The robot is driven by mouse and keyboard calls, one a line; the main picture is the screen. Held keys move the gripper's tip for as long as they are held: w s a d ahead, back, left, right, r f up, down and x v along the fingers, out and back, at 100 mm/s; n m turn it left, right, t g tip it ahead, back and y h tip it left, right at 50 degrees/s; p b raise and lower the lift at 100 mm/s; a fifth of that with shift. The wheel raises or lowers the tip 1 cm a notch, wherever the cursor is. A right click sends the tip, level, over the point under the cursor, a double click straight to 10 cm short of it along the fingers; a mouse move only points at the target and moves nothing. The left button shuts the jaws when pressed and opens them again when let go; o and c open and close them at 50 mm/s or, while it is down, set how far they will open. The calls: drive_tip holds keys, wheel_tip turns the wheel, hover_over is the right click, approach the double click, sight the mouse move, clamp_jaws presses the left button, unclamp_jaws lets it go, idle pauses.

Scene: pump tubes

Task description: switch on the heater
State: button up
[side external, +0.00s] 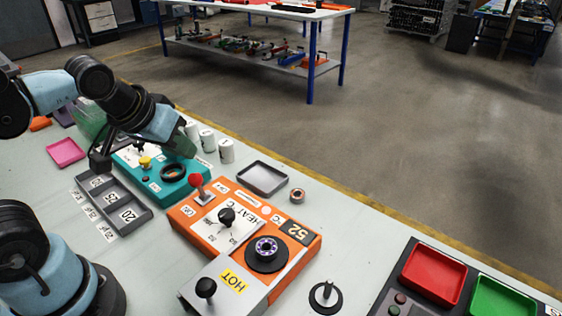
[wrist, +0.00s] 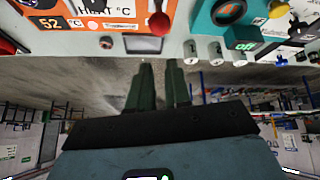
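The heater (side external: 205,237) is an orange box marked HEAT °C, HOT and 52, with black knobs and a round dial. Its red-balled lever (side external: 197,181) stands at the far left corner. Small labels sit beside the lever, too small to read surely. In the wrist view, the heater (wrist: 75,22) is at upper left and the red ball (wrist: 160,23) is at top centre. My gripper (side external: 182,148) is above the teal box, to the upper left of the lever and apart from it. In the wrist view, its two dark green fingers (wrist: 161,65) are apart with nothing between them.
The teal box (side external: 172,170) has a black ring and a yellow knob; its display reads "off" in the wrist view (wrist: 243,45). White cups (side external: 226,151), a grey tray (side external: 262,178) and a compartment tray (side external: 128,215) stand nearby. Red (side external: 434,273) and green trays are at right.

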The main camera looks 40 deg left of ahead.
drive_tip(key=w+r+n+g, duration=0.2)
drive_tip(key=n, duration=0.1)
drive_tip(key=w+r+n+g, duration=0.2)
drive_tip(key=n, duration=0.1)
drive_tip(key=shift+w+d+r, duration=0.15)
drive_tip(key=shift+w+r, duration=0.1)
drive_tip(key=shift+w, duration=0.15)
clamp_jaws()
drive_tip(key=w+n+g, duration=0.4)
drive_tip(key=w+n, duration=0.2)
drive_tip(key=n+g, duration=0.2)
approach(200, 187)
drive_tip(key=f, duration=0.1)
drive_tip(key=w+f, duration=0.1)
drive_tip(key=f, duration=0.2)
drive_tip(key=shift+w+a, duration=0.4)
drive_tip(key=shift+s+a+f, duration=0.1)
drive_tip(key=shift+s+f, duration=0.05)
drive_tip(key=shift+s, duration=0.7)
drive_tip(key=shift+s, duration=0.1)
